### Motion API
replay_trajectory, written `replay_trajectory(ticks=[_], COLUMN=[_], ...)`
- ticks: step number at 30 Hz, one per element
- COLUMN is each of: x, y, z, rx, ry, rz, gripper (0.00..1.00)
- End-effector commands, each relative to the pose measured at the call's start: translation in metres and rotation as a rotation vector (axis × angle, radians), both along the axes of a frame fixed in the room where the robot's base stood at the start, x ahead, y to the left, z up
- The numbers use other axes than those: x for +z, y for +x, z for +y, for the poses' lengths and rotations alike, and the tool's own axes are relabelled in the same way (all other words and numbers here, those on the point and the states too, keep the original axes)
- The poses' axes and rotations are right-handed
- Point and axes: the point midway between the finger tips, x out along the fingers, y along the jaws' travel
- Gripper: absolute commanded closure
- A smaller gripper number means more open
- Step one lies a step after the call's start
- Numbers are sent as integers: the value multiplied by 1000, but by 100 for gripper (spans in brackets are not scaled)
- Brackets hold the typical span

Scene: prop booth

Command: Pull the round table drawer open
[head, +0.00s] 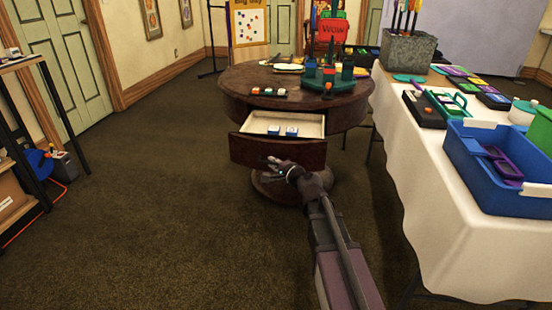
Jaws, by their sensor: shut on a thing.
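The round table (238,82) is dark reddish wood on a pedestal, in the middle of the head view. Its drawer (250,153) stands out from the table's side toward me, with a pale interior and two small blue-and-white items (283,131) inside. My gripper (277,166) is at the drawer front, at its right part, and is shut on the drawer's handle. The handle itself is mostly hidden by the gripper and is too small to make out.
A table with a white cloth (440,238) runs along the right, holding a blue bin (478,185) and several colourful items. A black-framed shelf (22,120) stands at the left. Small blocks and a green stand (326,82) sit on the round table. Carpet at left is clear.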

Motion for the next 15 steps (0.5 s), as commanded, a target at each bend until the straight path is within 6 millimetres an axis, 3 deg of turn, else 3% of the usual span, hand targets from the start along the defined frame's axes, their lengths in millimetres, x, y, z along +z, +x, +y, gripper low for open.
replay_trajectory(ticks=[15], x=[0], y=[-8], z=[7], rx=[10], ry=[3], rz=[2], gripper=[100])
